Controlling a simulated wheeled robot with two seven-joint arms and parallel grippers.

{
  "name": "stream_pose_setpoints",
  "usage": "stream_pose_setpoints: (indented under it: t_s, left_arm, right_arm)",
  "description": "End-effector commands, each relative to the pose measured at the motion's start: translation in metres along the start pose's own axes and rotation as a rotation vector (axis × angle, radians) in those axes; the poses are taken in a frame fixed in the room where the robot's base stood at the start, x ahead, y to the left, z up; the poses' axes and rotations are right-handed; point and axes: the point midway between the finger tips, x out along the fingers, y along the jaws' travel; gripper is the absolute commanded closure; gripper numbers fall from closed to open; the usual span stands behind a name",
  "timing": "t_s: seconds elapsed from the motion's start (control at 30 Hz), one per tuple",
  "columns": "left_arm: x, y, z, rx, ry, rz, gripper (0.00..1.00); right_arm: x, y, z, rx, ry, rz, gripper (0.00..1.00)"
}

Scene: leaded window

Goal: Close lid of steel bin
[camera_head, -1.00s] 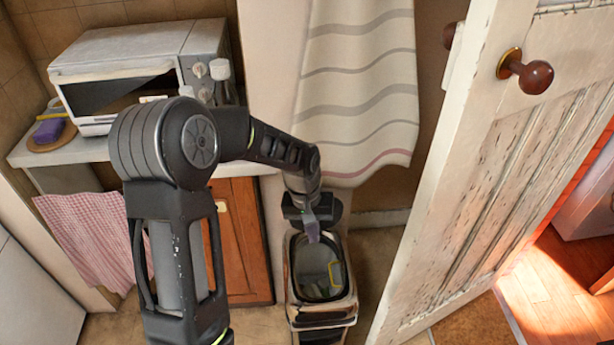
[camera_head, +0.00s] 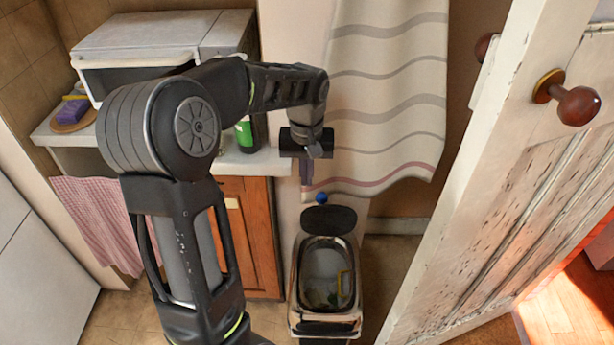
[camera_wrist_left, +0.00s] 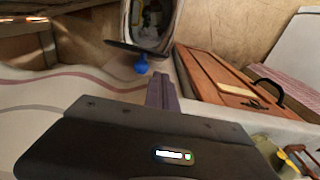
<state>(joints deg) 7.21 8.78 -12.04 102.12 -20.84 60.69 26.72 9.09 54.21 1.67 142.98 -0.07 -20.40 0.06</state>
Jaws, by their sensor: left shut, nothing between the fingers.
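The steel bin (camera_head: 325,318) stands on the floor between the wooden cabinet and the door. Its dark lid (camera_head: 329,219) is raised at the back, so the bin's opening shows, with some things inside. My left gripper (camera_head: 307,188) is shut and empty, above and behind the raised lid, a little to its left and apart from it. In the left wrist view the gripper fingers (camera_wrist_left: 162,95) point toward the bin (camera_wrist_left: 155,22), whose lid (camera_wrist_left: 138,49) shows as a dark edge. A blue ball-like thing (camera_head: 321,197) shows just above the lid. My right gripper is not in view.
A white curtain (camera_head: 388,100) hangs behind the bin. An open worn door (camera_head: 490,200) with a round knob (camera_head: 576,106) is on the right. A counter with a toaster oven (camera_head: 140,40) and a green-labelled bottle (camera_head: 245,135) is on the left, above the wooden cabinet (camera_head: 250,235).

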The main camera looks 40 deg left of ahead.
Motion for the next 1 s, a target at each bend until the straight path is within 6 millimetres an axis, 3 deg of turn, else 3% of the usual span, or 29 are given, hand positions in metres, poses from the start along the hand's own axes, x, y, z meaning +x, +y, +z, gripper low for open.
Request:
stream_pose_setpoints:
  t_s: [0.3,0.5,1.0]
  left_arm:
    - [0.054,-0.001,0.001,0.001,-0.005,-0.003,1.00]
    - [0.077,0.000,0.001,0.001,-0.003,-0.001,1.00]
    - [0.082,0.001,0.000,0.001,0.001,-0.001,1.00]
  right_arm:
    - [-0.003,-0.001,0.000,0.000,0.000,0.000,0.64]
    - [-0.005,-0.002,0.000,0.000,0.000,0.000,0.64]
    - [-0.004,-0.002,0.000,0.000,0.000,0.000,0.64]
